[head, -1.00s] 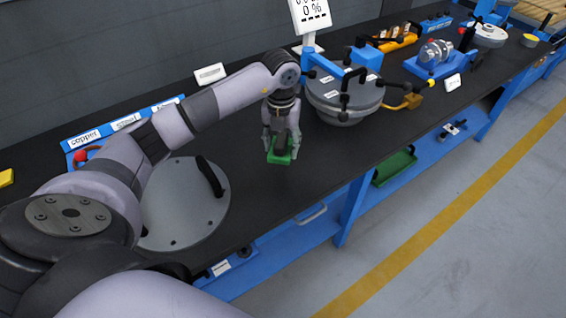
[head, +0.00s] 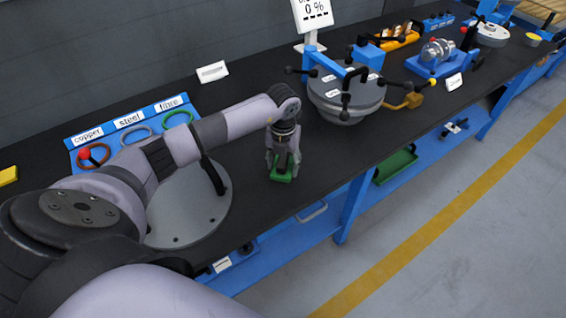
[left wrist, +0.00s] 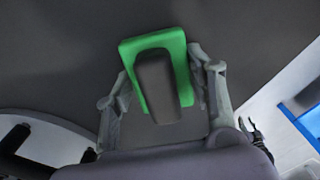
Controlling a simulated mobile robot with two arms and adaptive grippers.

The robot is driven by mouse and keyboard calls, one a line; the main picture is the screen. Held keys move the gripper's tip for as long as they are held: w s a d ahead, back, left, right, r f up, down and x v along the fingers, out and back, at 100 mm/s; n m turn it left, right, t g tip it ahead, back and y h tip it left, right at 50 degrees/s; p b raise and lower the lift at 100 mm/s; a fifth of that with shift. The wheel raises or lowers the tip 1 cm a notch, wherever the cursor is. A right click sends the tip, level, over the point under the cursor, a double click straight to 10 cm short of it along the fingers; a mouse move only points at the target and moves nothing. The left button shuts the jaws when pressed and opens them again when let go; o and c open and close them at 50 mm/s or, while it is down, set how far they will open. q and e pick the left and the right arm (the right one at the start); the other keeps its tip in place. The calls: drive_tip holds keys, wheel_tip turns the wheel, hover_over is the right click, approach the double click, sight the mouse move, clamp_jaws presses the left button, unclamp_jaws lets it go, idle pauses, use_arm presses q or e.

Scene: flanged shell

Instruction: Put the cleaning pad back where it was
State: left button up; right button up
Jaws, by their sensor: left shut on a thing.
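The cleaning pad (head: 281,176) is a green block with a dark handle, at the near edge half of the black bench. My left gripper (head: 283,163) is shut on the dark handle, with the green pad below the fingers. In the left wrist view the green pad (left wrist: 183,70) shows beyond the fingers, and the dark handle lies between the fingertips of my left gripper (left wrist: 160,90). I cannot tell whether the pad touches the bench top. My right gripper does not show.
A round grey flange plate (head: 185,215) with a black handle lies left of the pad. A lidded grey shell (head: 345,100) with blue clamp arms stands to the right. A blue gasket board (head: 130,125) lies behind my arm. Bare bench (head: 240,170) surrounds the pad.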

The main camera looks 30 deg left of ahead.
sight(283, 159)
use_arm(q)
drive_tip(key=o, duration=0.8)
drive_tip(key=shift+c, duration=0.2)
drive_tip(key=o, duration=0.4)
drive_tip(key=shift+c, duration=0.2)
drive_tip(key=shift+r+p, duration=0.2)
drive_tip(key=shift+p, duration=0.1)
drive_tip(key=shift+r, duration=0.35)
wheel_tip(283, 159, up, 11)
drive_tip(key=b, duration=0.2)
